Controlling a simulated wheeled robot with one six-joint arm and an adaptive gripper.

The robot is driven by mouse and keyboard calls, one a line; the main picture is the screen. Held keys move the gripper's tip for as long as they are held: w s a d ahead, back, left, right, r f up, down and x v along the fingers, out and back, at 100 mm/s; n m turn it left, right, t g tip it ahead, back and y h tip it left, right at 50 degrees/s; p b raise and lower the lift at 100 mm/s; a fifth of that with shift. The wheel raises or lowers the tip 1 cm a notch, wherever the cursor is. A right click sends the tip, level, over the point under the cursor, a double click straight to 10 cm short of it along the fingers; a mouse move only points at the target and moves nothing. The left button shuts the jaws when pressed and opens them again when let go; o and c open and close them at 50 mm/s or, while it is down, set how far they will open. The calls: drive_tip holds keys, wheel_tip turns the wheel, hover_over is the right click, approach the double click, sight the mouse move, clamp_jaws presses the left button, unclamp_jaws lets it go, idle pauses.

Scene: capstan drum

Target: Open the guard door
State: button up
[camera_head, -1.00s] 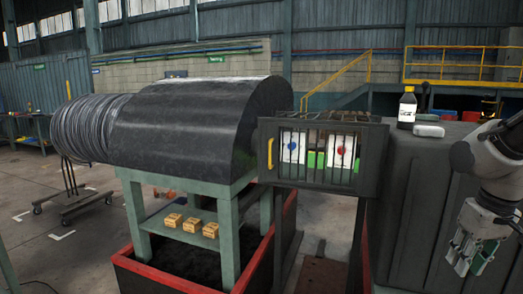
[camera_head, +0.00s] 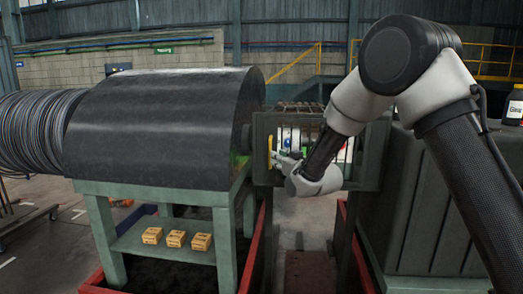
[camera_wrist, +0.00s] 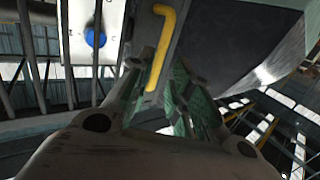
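The guard door (camera_head: 262,125) is a dark barred frame on the box beside the drum, and it looks closed. Its yellow handle (camera_head: 270,150) is upright on the door's left edge. My gripper (camera_head: 279,160) is at this handle, partly hidden behind my own wrist. In the wrist view the yellow handle (camera_wrist: 160,48) runs down from the top, its lower end between the green fingers of my gripper (camera_wrist: 163,92). The fingers stand apart on both sides of it. I cannot tell whether they touch it. My arm hides much of the door's right part.
The big dark drum (camera_head: 160,125) lies left of the door on a green stand (camera_head: 160,188). Yellow boxes (camera_head: 176,238) sit on its shelf. A dark cabinet (camera_head: 415,215) stands on the right with a bottle (camera_head: 513,107) on top. A red-rimmed pit surrounds the stand.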

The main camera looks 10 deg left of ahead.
drive_tip(key=r, duration=0.1)
hover_over(270, 165)
drive_tip(key=shift+w+a+r, duration=0.1)
drive_tip(key=shift+w+r, duration=0.1)
drive_tip(key=shift+w, duration=0.2)
clamp_jaws()
